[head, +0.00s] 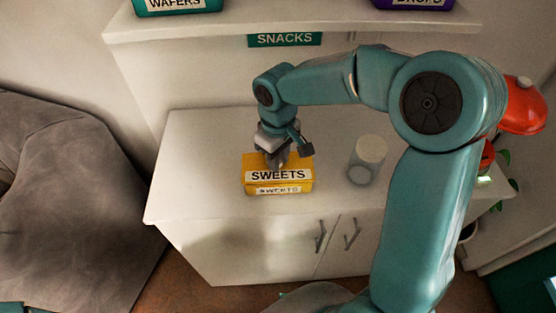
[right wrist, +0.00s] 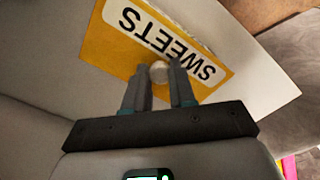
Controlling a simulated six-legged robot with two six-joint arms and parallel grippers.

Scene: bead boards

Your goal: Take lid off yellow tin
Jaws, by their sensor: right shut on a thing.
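The yellow tin (head: 258,190) labelled SWEETS stands on the white cabinet top. Its yellow lid (head: 304,161), also labelled SWEETS, sits on the tin; the lid also shows in the right wrist view (right wrist: 110,45). A pale round knob (right wrist: 159,72) is at the middle of the lid. My right gripper (head: 277,160) points down over the lid from above. In the right wrist view its two fingers (right wrist: 160,85) are closed around the knob. The left gripper is not in view.
A pale cylindrical jar (head: 368,160) stands right of the tin. A shelf (head: 300,22) with a SNACKS sign (head: 285,39) and more tins is above and behind. A grey beanbag-like seat (head: 65,200) is at left. The cabinet top left of the tin is clear.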

